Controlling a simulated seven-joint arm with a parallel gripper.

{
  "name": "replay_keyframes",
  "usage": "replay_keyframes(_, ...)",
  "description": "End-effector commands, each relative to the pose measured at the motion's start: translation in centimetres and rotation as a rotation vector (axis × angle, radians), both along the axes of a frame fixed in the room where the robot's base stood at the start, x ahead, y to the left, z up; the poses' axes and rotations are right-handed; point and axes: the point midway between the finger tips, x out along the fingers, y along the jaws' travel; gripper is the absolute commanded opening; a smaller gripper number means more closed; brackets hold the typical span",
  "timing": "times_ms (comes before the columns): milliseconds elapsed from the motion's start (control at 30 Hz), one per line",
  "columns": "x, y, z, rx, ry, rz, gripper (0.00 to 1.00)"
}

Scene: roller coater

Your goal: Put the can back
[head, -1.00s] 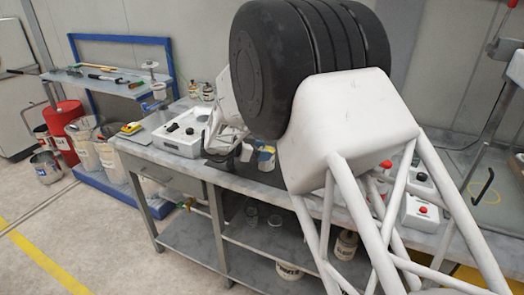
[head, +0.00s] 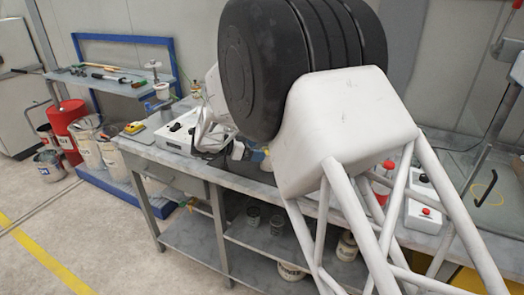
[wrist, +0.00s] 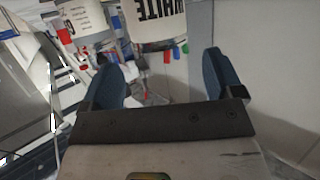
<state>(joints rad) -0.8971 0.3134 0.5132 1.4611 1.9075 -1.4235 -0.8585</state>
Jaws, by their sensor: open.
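My gripper (wrist: 160,78) shows in the wrist view with its two blue fingers spread apart and nothing between the tips. A white can with a dark "WHITE" label (wrist: 157,22) is at the top of the wrist view, beyond the fingers and apart from them. A second pale can (wrist: 84,20) stands beside it at the upper left. In the head view, a yellowish can (head: 266,162) on the bench is mostly hidden by my arm. I cannot tell which can is the task's can.
The metal bench (head: 258,180) holds a white control box (head: 176,138) and red-button boxes (head: 425,212). Several cans (head: 290,270) stand on its lower shelf. Buckets (head: 110,150) stand at the left by a blue rack (head: 110,85). The floor at front left is clear.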

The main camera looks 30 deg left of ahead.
Motion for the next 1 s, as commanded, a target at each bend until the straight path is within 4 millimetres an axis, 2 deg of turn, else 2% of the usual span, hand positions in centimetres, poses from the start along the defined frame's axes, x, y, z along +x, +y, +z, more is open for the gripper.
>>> replay_keyframes(300,-3.4,3.5,1.8,0.000,0.000,0.002,0.86)
replay_keyframes(500,-4.8,4.8,2.5,0.001,-0.001,0.001,0.86)
replay_keyframes(1000,-5.4,5.3,2.7,0.000,0.000,0.000,0.86)
